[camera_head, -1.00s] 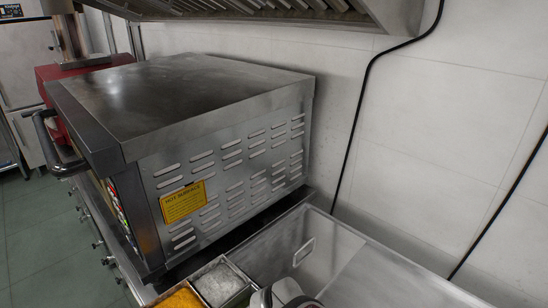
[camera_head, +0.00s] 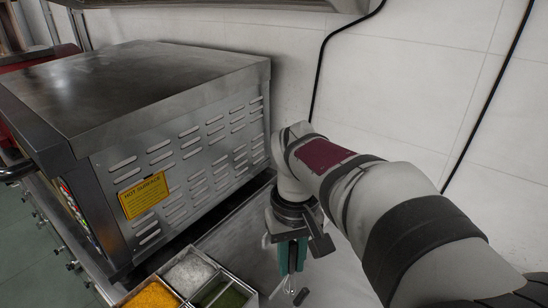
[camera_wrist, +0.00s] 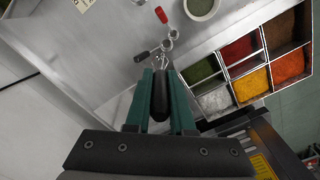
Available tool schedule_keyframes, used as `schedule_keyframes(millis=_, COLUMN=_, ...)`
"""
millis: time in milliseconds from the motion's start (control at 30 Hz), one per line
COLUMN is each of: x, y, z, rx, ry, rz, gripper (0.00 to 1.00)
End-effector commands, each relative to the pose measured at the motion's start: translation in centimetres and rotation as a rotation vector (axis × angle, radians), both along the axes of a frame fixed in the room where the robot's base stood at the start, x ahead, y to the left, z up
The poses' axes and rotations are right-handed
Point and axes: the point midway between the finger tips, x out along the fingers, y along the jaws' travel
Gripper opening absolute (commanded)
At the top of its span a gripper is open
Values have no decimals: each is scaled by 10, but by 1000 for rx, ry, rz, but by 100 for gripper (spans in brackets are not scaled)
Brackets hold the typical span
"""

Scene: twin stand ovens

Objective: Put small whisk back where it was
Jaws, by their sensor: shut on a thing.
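My gripper (camera_wrist: 160,72) has green fingers and is shut on a black handle, which I take to be the small whisk (camera_wrist: 159,98). The handle lies between the fingers in the wrist view, with a thin metal part reaching past the fingertips. Its wire end is hard to tell from nearby metal. In the camera head view my gripper (camera_head: 291,268) points down over the steel counter beside the oven. I cannot tell whether the whisk touches the counter.
A red-handled utensil (camera_wrist: 161,15), metal rings (camera_wrist: 168,40) and a black-handled utensil (camera_wrist: 143,56) are just beyond the fingertips. A pale bowl (camera_wrist: 216,8) and a tray with several ingredient compartments (camera_wrist: 262,48) stand nearby.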

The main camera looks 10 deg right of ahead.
Motion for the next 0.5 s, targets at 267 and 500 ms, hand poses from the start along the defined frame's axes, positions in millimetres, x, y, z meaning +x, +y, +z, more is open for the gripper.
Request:
schedule_keyframes(millis=267, x=-25, y=-53, z=-34, rx=-3, ry=7, rz=0, gripper=0)
schedule_keyframes(millis=500, x=-74, y=-75, z=-81, rx=1, ry=5, rz=87, gripper=0)
